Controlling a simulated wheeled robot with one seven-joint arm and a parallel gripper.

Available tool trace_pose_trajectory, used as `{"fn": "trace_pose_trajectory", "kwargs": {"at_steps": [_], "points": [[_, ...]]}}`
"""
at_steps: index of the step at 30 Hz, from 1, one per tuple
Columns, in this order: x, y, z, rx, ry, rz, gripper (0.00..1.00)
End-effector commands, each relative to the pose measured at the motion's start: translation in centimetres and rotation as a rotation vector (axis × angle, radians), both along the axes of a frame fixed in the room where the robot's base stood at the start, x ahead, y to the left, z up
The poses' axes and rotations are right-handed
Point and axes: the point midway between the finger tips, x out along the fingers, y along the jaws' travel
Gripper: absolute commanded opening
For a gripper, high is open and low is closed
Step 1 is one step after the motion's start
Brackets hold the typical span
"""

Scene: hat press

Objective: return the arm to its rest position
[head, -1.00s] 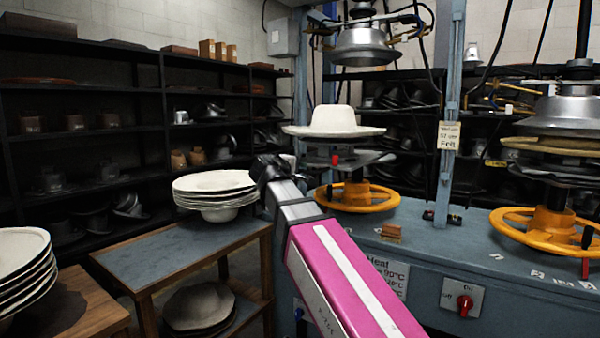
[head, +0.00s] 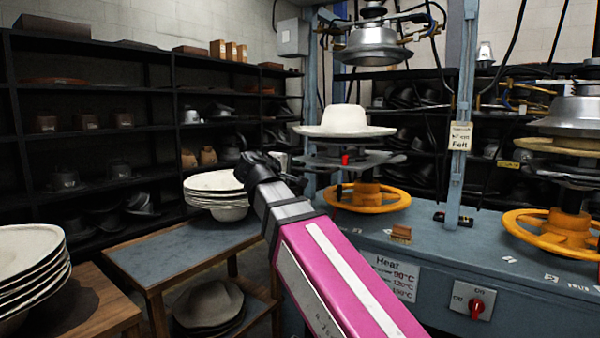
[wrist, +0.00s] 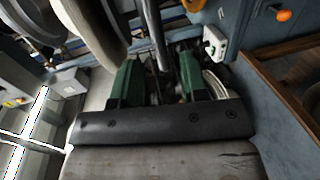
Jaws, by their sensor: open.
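My arm reaches forward in the head view, and my gripper (head: 258,170) is at its far end, a dark shape whose jaws are small and hard to make out there. It stands between the stack of white hat blanks (head: 216,190) and the hat press. In the wrist view the two green fingers of my gripper (wrist: 165,80) are apart, with no object seen held between them. A white hat (head: 344,121) sits on the press under the raised metal dome (head: 365,45), apart from my gripper.
A blue-topped side table (head: 170,255) carries the stack, with more hat shapes (head: 208,302) below. Another stack of blanks (head: 28,265) is at left. The blue press bench (head: 430,235) has orange wheels (head: 367,197) and a red switch (head: 477,305). Dark shelves (head: 90,150) line the back.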

Motion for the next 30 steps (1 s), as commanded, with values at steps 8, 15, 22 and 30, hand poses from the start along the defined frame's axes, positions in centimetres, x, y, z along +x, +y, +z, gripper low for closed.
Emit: {"fn": "trace_pose_trajectory", "kwargs": {"at_steps": [8, 15, 22, 30], "points": [[-1.2, 0.8, 0.3, 0.001, 0.001, 0.0, 0.4], [-1.2, 0.8, 0.3, 0.001, 0.001, 0.0, 0.4], [-0.2, -0.2, -2.7, 0.039, 0.041, -0.01, 0.4], [2.4, -4.4, -14.2, 0.216, 0.195, -0.063, 0.4]]}}
